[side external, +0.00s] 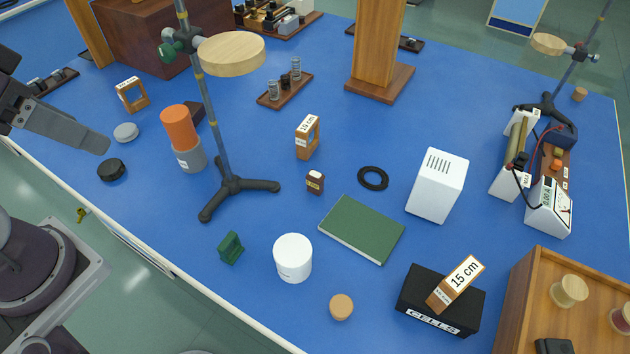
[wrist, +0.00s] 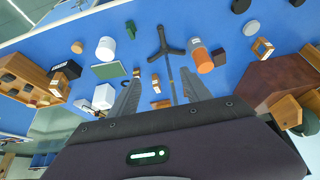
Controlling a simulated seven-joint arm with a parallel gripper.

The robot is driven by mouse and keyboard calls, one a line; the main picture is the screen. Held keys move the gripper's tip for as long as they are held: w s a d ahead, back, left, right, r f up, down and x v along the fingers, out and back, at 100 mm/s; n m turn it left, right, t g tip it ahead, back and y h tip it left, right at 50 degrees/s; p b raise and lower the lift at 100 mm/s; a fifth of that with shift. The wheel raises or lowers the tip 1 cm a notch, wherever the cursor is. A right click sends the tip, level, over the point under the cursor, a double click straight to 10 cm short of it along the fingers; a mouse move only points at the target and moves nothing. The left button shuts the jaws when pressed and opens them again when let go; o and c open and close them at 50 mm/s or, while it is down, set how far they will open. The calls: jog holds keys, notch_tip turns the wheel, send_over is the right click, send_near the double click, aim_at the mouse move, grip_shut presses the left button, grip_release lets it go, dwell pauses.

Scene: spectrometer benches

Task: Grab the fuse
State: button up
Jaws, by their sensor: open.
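No object in view is clearly marked as a fuse. The likeliest match is a small dark brown block with a pale label (side external: 315,182), standing upright near the middle of the blue bench. It sits between a wooden 10 cm frame and a green book. It seems to show small in the wrist view (wrist: 136,72). My gripper (side external: 98,142) is at the left edge in the side view, above the bench and well apart from the block. In the wrist view its two grey fingers (wrist: 160,76) are spread with nothing between them.
A tall ring stand (side external: 240,185) rises between my gripper and the block. An orange and grey cylinder (side external: 180,128) stands nearer my gripper.

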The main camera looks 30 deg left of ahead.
jog(key=shift+f, duration=0.1)
jog(key=w+a+f+m+g+y, duration=0.3)
jog(key=a+f+m+y, duration=0.15)
jog(key=f+m, duration=0.25)
jog(key=m+t+h, duration=0.5)
jog(key=m+t, duration=0.6)
jog(key=m, duration=1.8)
send_near(321, 174)
jog(key=shift+w+a+f+y, duration=0.15)
jog(key=shift+a+f, duration=0.05)
jog(key=shift+f, duration=0.3)
jog(key=shift+w+a+f+y, duration=0.1)
jog(key=shift+w+a+f, duration=0.1)
jog(key=shift+f, duration=0.3)
jog(key=x, duration=1.1)
jog(key=shift+w+d+f, duration=0.1)
jog(key=shift+w, duration=0.15)
grip_shut()
